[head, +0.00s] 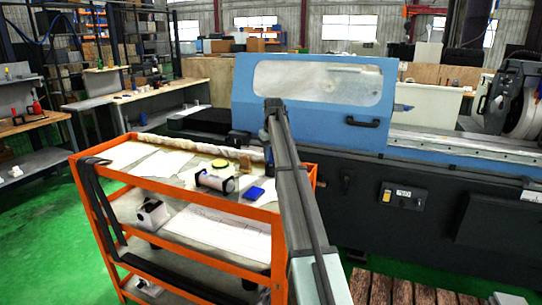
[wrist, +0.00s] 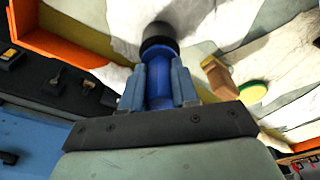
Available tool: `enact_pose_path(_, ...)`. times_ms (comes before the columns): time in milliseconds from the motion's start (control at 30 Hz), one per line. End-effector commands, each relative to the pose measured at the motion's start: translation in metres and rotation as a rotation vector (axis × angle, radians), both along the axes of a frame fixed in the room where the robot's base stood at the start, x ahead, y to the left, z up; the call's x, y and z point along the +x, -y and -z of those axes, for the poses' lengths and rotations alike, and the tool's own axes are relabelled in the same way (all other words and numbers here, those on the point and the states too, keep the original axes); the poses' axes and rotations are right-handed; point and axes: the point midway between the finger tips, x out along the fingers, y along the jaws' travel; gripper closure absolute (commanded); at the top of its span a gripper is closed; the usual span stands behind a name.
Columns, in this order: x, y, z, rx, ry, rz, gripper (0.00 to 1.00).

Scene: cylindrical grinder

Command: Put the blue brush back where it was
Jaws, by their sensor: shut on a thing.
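My gripper (wrist: 158,82) is in the wrist view, with its two blue-grey fingers shut on the blue brush (wrist: 158,88). The brush shows as a blue cylinder between the fingers, with a dark round end (wrist: 158,38) pointing away from the gripper. Beyond it lies the top of the orange cart, with white sheets on it; I cannot tell whether the brush touches anything. In the head view my arm reaches over the cart's right side toward the grinder, and I cannot make out the gripper or the brush there.
The block (wrist: 218,77) and lid (wrist: 252,92) are right of the brush in the wrist view. The blue grinder (head: 370,130) stands behind.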

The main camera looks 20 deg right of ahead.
Motion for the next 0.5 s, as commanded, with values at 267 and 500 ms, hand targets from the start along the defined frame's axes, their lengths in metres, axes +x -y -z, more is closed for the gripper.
enact_pose_path(267,0.0002,0.0001,0.0035,0.000,0.001,0.000,1.00)
enact_pose_path(500,-0.0001,-0.0001,0.0083,0.000,0.001,0.000,1.00)
